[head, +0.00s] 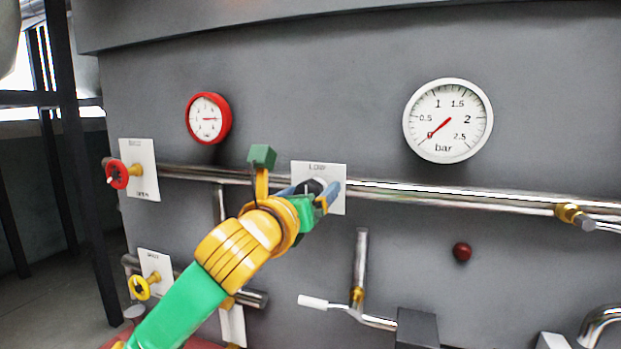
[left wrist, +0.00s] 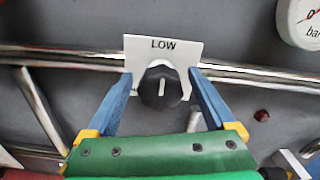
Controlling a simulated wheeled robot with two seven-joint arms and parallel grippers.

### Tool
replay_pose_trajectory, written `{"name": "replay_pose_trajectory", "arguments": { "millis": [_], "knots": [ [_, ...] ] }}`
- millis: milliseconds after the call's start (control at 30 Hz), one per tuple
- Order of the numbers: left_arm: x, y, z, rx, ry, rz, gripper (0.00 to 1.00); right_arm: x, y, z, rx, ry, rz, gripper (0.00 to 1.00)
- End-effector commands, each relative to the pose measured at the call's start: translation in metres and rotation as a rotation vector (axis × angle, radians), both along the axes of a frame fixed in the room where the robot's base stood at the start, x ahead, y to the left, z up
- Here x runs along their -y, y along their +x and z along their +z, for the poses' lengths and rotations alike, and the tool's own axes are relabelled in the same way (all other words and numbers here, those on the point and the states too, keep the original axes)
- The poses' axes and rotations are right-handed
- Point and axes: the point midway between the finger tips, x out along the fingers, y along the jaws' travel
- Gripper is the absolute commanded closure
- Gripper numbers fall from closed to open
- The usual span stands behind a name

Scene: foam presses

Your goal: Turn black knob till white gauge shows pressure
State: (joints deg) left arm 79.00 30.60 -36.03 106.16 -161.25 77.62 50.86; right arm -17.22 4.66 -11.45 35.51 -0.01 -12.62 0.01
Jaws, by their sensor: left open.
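The black knob (left wrist: 160,86) sits on a white plate (left wrist: 190,46) marked LOW in the left wrist view. In the head view the knob (head: 318,187) is partly hidden by my left gripper (head: 312,190). My left gripper is open, its two blue fingers (left wrist: 163,92) on either side of the knob, with a gap visible on each side. The knob's white mark points roughly upright. The white gauge (head: 447,120) is at the upper right of the head view, its red needle near 0 bar. My right gripper is not in view.
A red-rimmed gauge (head: 208,118) hangs at the upper left. A red valve wheel (head: 118,175) and a yellow one (head: 139,288) are at the left. A steel pipe (head: 450,193) runs across the grey wall. A white-handled lever (head: 313,301) stands lower down.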

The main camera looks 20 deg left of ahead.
Motion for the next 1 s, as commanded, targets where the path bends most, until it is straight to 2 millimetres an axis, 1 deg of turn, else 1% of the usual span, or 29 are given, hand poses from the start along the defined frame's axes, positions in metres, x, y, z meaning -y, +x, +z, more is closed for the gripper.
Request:
{"name": "replay_pose_trajectory", "arguments": {
  "millis": [33,267,300,367,400,467,500,567,600,833,1000],
  "knots": [
    [0.0,0.003,0.001,-0.001,0.0,0.0,0.11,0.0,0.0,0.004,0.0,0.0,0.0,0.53],
    [0.001,0.005,-0.001,0.0,0.001,-0.002,0.11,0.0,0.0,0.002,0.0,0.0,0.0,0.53],
    [0.001,0.005,-0.001,0.0,0.001,-0.002,0.22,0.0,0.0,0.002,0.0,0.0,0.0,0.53],
    [0.001,0.005,-0.001,0.001,0.001,-0.003,0.38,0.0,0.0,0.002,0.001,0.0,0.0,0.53],
    [0.001,0.005,-0.001,0.001,0.001,-0.003,0.49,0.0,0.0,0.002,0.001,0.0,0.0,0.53],
    [0.001,0.005,-0.001,0.001,0.001,-0.003,0.65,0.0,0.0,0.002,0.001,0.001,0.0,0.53],
    [0.001,0.005,-0.001,0.001,0.001,-0.003,0.76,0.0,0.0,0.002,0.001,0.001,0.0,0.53],
    [0.001,0.005,-0.001,0.001,0.001,-0.003,0.92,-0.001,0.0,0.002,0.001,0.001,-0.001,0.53],
    [0.001,0.005,-0.001,0.001,0.001,-0.003,0.97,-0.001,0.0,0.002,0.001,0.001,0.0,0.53],
    [0.001,0.004,-0.002,0.002,0.029,-0.004,0.97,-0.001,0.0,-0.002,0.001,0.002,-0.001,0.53],
    [0.002,0.004,-0.004,0.006,0.112,-0.004,0.97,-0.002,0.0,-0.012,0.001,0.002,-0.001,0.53]
  ]
}}
